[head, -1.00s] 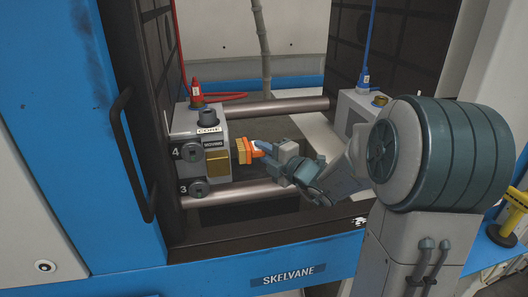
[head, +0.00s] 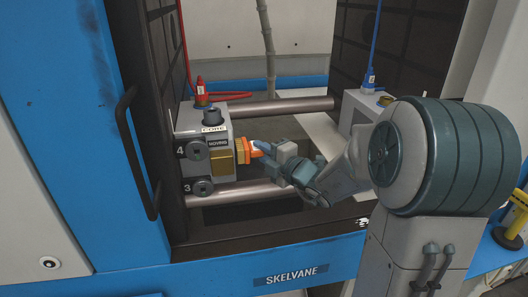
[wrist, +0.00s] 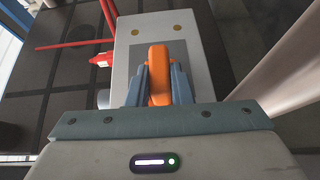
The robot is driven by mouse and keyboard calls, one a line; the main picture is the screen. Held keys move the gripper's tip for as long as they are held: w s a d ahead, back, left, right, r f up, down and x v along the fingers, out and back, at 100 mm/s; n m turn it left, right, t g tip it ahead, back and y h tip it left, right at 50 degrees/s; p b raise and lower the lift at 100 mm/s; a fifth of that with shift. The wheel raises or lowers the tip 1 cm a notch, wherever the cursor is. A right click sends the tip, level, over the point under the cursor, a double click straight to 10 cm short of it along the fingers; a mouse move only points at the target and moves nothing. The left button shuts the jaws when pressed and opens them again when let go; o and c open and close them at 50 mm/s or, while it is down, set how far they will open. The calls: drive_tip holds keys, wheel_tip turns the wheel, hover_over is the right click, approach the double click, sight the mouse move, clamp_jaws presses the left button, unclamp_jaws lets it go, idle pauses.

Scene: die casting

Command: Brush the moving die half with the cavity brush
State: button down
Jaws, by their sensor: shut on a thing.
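The moving die half (head: 190,124) is a grey block labelled CORE and MOVING, with a gold insert (head: 222,164) low on its right side; it stands at the left inside the machine. The cavity brush (head: 246,150) has an orange body and yellow-orange bristles. My gripper (head: 264,150) is shut on its orange handle, right of the die half. The bristles point left and meet the right face beside the insert in the head view; firm contact cannot be told. In the wrist view the orange handle (wrist: 159,75) sits between my fingers, before the grey die half (wrist: 200,45); the bristles are hidden.
Two tie bars run across, one behind (head: 285,106) and one in front (head: 240,194) of the brush. Another grey die block (head: 352,106) stands at the right, partly behind my arm. A red hose (head: 184,50) and red fitting (head: 200,88) are above the moving half.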

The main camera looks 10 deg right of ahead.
drive_tip(key=shift+a, duration=0.3)
drive_tip(key=shift+w, duration=0.1)
drive_tip(key=shift+w+d+p, duration=0.1)
drive_tip(key=shift+w+p, duration=0.35)
drive_tip(key=shift+w, duration=1.45)
drive_tip(key=shift+s+p, duration=1.3)
drive_tip(key=shift+s, duration=0.7)
drive_tip(key=shift+r+p, duration=0.4)
drive_tip(key=shift+p, duration=0.1)
drive_tip(key=w+p, duration=0.2)
drive_tip(key=w, duration=0.5)
drive_tip(key=shift+w, duration=0.25)
